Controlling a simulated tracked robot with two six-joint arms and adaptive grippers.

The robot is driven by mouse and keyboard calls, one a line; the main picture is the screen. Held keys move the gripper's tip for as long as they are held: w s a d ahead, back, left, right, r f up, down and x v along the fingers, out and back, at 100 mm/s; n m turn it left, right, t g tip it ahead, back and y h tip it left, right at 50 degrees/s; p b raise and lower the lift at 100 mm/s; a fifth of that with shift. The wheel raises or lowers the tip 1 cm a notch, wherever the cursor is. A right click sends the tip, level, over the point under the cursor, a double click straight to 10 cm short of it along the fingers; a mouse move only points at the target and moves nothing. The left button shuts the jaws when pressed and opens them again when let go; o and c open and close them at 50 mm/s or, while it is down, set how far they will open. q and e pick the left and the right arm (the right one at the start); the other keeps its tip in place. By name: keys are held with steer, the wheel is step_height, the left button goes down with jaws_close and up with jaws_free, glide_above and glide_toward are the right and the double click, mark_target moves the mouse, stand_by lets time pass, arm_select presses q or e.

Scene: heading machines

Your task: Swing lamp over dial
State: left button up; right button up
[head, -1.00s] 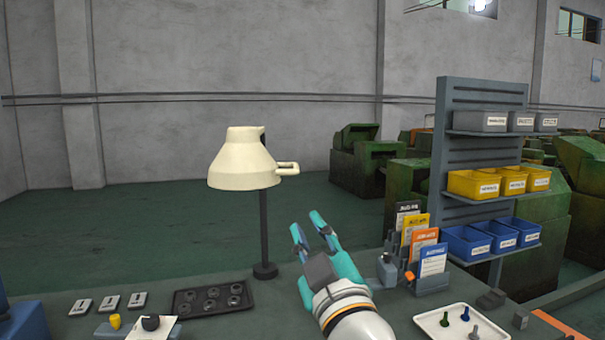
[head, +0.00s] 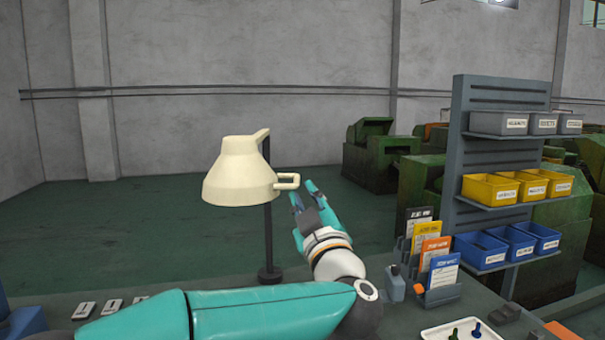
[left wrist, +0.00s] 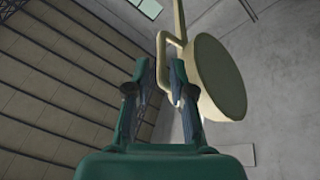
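The cream lamp shade (head: 238,178) hangs on a dark upright post (head: 267,225), with a loop handle (head: 289,181) on its right side. My left gripper (head: 301,190) is just right of and below this handle. In the left wrist view, the fingers (left wrist: 160,78) are apart, and the handle bar (left wrist: 161,55) shows between their tips, with the shade (left wrist: 220,78) to the right. I cannot tell if either finger touches the handle. I cannot make out a dial; my left arm covers the front of the bench. My right gripper is not in view.
On the right, a card holder (head: 440,293) with several cards and a small bottle (head: 395,284) stand on the bench. A white tray (head: 472,334) holds small pegs. A rack (head: 500,150) with grey, yellow and blue bins rises behind. Small white labelled plates (head: 84,310) lie at front left.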

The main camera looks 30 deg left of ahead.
mark_target(298, 178)
arm_select(q)
steer(key=p+x, duration=0.1)
steer(key=x, duration=0.4)
steer(key=shift+w+a, duration=0.2)
jaws_close()
